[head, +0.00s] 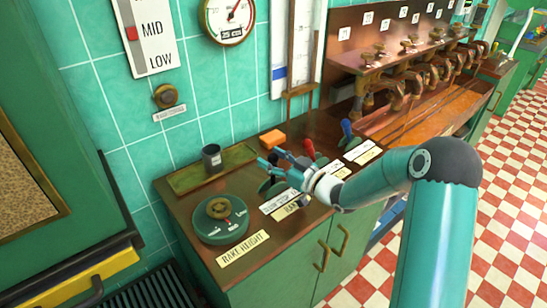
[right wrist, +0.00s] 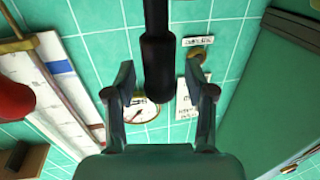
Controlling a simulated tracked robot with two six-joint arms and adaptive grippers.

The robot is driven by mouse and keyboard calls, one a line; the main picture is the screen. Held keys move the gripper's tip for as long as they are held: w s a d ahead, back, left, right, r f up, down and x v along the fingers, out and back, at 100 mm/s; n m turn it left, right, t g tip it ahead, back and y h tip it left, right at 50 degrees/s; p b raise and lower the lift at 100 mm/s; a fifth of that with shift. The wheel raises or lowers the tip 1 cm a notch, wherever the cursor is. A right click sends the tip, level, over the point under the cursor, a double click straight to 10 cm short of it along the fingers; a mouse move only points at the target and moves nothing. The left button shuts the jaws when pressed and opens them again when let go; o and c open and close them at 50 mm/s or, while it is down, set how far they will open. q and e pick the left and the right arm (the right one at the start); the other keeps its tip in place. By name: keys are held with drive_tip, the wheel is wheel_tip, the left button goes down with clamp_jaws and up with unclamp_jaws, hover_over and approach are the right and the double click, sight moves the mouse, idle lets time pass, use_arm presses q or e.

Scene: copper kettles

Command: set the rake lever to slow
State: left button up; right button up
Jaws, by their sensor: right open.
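The rake lever stands behind a small plate (head: 292,207) that seems to read RAKE, beside a SLOW/STOP style label that is hard to read. In the head view my right gripper (head: 272,161) hides most of this lever; a dark round base (head: 269,186) shows below. In the right wrist view a dark lever handle (right wrist: 158,65) stands between the two open fingers (right wrist: 160,92), with a gap on both sides. I cannot tell which position the lever is in. My left gripper is not in view.
A red-knobbed lever (head: 309,148) stands close to the right of my gripper, and a blue-knobbed lever (head: 346,128) further right. The RAKE HEIGHT dial (head: 220,219), a dark cup (head: 212,158) and an orange block (head: 272,140) are on the counter.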

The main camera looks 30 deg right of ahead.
clamp_jaws()
idle(0.3)
drive_tip(key=shift+a+f+b, duration=0.1)
drive_tip(key=shift+f+b, duration=0.05)
drive_tip(key=shift+b, duration=0.25)
drive_tip(key=a+n+b, duration=0.1)
drive_tip(key=b, duration=0.2)
drive_tip(key=a+n+b, duration=0.2)
drive_tip(key=b, duration=0.1)
drive_tip(key=a+f+n+g+b, duration=0.1)
drive_tip(key=a+n+b, duration=0.1)
drive_tip(key=b, duration=0.2)
drive_tip(key=shift+s+h, duration=0.25)
drive_tip(key=shift+h, duration=0.05)
drive_tip(key=shift+f, duration=0.1)
